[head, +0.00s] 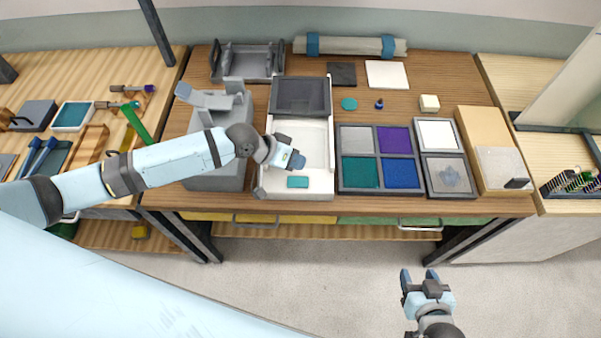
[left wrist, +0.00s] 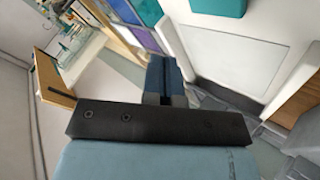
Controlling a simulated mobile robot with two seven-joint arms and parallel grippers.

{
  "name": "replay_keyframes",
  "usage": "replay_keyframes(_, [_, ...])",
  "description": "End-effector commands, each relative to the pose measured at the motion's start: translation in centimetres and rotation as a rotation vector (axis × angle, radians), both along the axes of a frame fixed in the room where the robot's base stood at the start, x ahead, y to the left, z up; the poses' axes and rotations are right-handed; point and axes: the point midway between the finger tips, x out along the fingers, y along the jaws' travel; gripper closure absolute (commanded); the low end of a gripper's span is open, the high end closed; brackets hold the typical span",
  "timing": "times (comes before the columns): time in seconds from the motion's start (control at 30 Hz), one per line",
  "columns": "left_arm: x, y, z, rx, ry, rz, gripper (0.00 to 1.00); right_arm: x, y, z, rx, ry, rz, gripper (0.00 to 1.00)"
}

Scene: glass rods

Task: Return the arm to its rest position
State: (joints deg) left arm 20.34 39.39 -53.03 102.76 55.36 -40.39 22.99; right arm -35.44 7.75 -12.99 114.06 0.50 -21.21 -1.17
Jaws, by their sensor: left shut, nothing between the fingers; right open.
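My left arm reaches in from the left in the head view. Its gripper (head: 297,160) is over the white tray (head: 325,165), with the fingers shut and nothing between them. The shut blue fingers also show in the left wrist view (left wrist: 165,78). A small teal block (head: 297,182) lies in the front part of the tray, below the gripper; a teal piece (left wrist: 218,6) shows at the top edge of the left wrist view. My right gripper (head: 420,277) is open and empty, in front of the table over the floor.
The wooden table (head: 440,95) holds a grey machine (head: 215,120) beside the tray, a four-colour sample tray (head: 379,154), a white-and-grey panel tray (head: 463,150) and a tan box (head: 480,125). A side bench with tools (head: 90,75) stands left. The floor in front is clear.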

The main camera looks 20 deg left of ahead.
Motion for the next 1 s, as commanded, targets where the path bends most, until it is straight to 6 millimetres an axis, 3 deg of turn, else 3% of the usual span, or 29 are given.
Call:
replay_keyframes(0.37, [-0.6,-0.8,-0.3,-0.012,-0.018,-0.001,1.0,0.0,0.0,-0.2,-0.001,0.003,0.0,0.46])
replay_keyframes(0.53, [-2.8,-3.4,-1.2,-0.055,-0.126,0.015,1.0,0.0,-0.1,-0.2,-0.001,0.002,-0.003,0.46])
replay_keyframes(0.67, [-5.0,-4.4,-2.0,-0.066,-0.243,0.073,1.0,0.0,-0.3,-0.4,-0.002,0.003,-0.01,0.46])
replay_keyframes(0.83, [-8.2,-3.1,-3.5,-0.002,-0.372,0.183,1.0,0.0,-0.5,-0.7,0.001,0.006,-0.02,0.46])
replay_keyframes(1.0, [-12.5,0.6,-5.6,0.144,-0.454,0.286,1.0,0.0,-0.4,-0.8,0.009,0.008,-0.033,0.46])
